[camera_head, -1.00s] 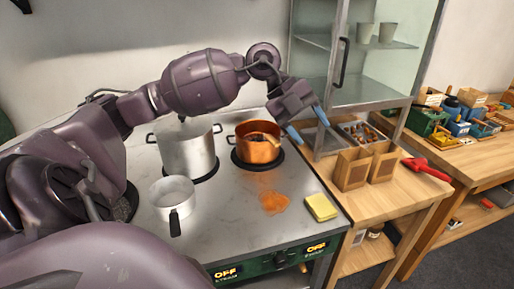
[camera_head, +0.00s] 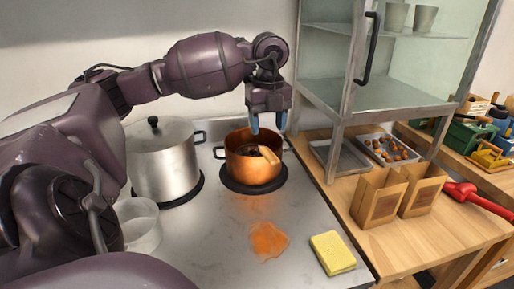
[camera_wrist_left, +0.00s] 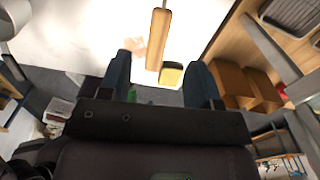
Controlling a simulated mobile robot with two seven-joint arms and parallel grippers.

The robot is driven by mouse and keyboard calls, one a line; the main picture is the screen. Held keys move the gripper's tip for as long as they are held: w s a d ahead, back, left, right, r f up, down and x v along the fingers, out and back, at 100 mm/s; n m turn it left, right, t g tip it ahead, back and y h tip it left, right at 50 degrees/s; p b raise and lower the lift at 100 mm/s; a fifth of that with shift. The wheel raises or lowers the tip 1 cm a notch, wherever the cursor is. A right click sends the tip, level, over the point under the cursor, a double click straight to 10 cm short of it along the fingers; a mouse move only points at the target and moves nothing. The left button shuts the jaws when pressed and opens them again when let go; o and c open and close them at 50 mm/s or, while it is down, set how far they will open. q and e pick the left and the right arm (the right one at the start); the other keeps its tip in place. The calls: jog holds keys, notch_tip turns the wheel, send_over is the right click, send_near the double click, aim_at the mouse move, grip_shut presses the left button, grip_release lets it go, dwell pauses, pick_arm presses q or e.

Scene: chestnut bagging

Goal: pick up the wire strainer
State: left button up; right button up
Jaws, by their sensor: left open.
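A copper pot (camera_head: 240,172) stands on the right burner. A light wooden handle (camera_head: 269,155) rises from its dark contents and appears to belong to the wire strainer; its mesh is hidden in the pot. My left gripper (camera_head: 268,128) is open, fingers pointing down, just above the pot and the handle. In the left wrist view the wooden handle (camera_wrist_left: 158,40) shows beyond and between the open fingertips (camera_wrist_left: 158,66), with nothing held. My right gripper is not in view.
A lidded steel pot (camera_head: 165,165) stands left of the copper pot. A glass cabinet (camera_head: 345,120) rises close on the right. A yellow sponge (camera_head: 332,252) and an orange spill (camera_head: 267,240) are in front. Paper bags (camera_head: 378,200) stand on the wooden counter.

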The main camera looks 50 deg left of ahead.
aim_at(266, 150)
pick_arm(q)
notch_tip(266, 150, down, 4)
jog(key=shift+s+f, duration=0.1)
jog(key=shift+f, duration=0.1)
jog(key=shift+a+f+b, duration=0.1)
jog(key=shift+f+b, duration=0.4)
jog(key=shift+f, duration=2.5)
jog(key=shift+r, duration=0.15)
grip_shut()
